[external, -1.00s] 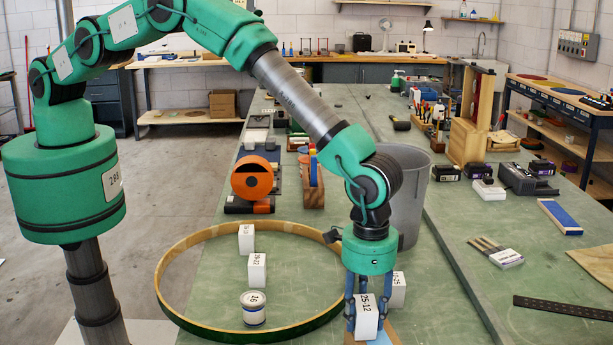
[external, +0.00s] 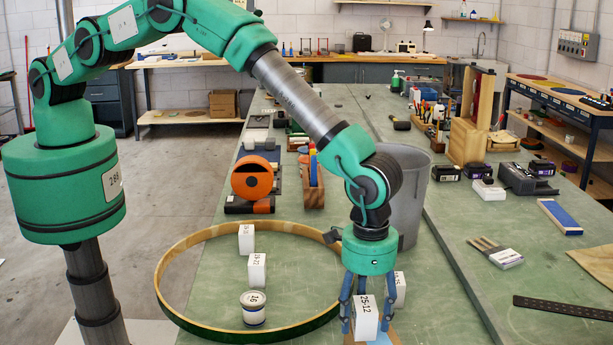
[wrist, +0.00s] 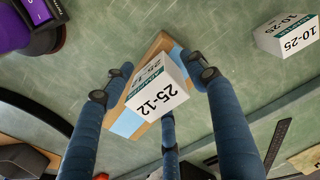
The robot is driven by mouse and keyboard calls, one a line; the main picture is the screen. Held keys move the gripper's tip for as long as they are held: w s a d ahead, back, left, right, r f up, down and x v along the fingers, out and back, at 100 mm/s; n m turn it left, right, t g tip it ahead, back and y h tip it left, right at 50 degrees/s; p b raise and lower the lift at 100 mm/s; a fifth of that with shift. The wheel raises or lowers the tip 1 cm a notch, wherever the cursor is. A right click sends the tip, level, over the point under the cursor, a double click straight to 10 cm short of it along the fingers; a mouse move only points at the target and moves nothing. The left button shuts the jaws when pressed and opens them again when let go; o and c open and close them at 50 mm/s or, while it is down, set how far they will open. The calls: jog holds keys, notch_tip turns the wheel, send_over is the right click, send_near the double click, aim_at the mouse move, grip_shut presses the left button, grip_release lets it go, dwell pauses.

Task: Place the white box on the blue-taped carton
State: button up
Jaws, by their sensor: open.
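The white box labelled 25-12 (external: 365,318) stands on the blue-taped carton (external: 382,338), seen at the bottom of the external view. In the wrist view the box (wrist: 160,88) rests over the carton, whose blue tape (wrist: 124,122) and brown cardboard show around it. My gripper (external: 366,328) is open, with its blue fingers spread around the box. In the wrist view my gripper (wrist: 164,80) shows gaps between the fingertips and the box on the left and right. The carton's lower part is cut off in the external view.
Another white box, 10-25 (external: 399,290), stands just behind my gripper. A wooden hoop (external: 172,304) to the left encloses two white boxes (external: 257,270) and a can (external: 253,309). A grey bin (external: 408,205) stands behind. The bench right of my gripper is mostly clear.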

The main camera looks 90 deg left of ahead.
aim_at(365, 302)
notch_tip(365, 302, up, 12)
jog(key=shift+r+b, duration=0.1)
jog(key=shift+b, duration=1)
